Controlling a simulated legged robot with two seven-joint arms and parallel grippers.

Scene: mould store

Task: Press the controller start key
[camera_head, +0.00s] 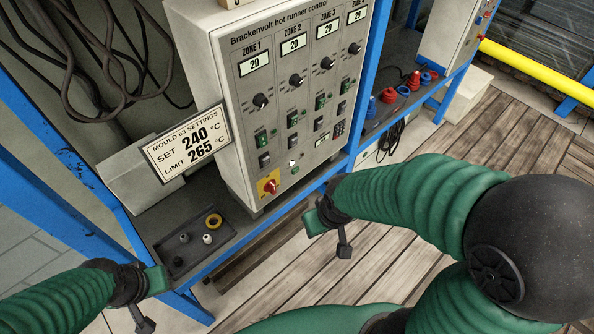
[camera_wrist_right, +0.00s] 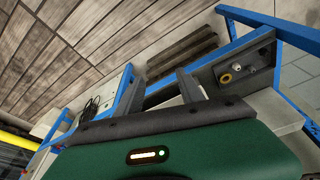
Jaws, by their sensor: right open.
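The hot runner controller (camera_head: 285,100) is a pale upright cabinet with a grey front on a bench. Its ZONE 1 to ZONE 4 displays all read 20. Black knobs and green and dark rocker switches sit below them. Near the bottom are a small round white light (camera_head: 292,163), a small green key (camera_head: 295,170) and a red rotary switch (camera_head: 270,187) on a yellow plate. I cannot read which is the start key. My right gripper (camera_head: 330,235) is open and empty, in front of the panel's lower right, apart from it. My left gripper (camera_head: 150,302) is at lower left; its jaw opening is unclear.
A settings card (camera_head: 187,143) reads SET 240 °C, LIMIT 265 °C. A dark tray (camera_head: 225,236) with small fittings and a yellow ring lies below the panel. Blue frame posts (camera_head: 363,75) flank the cabinet. Red and blue fittings (camera_head: 404,90) lie on the right shelf.

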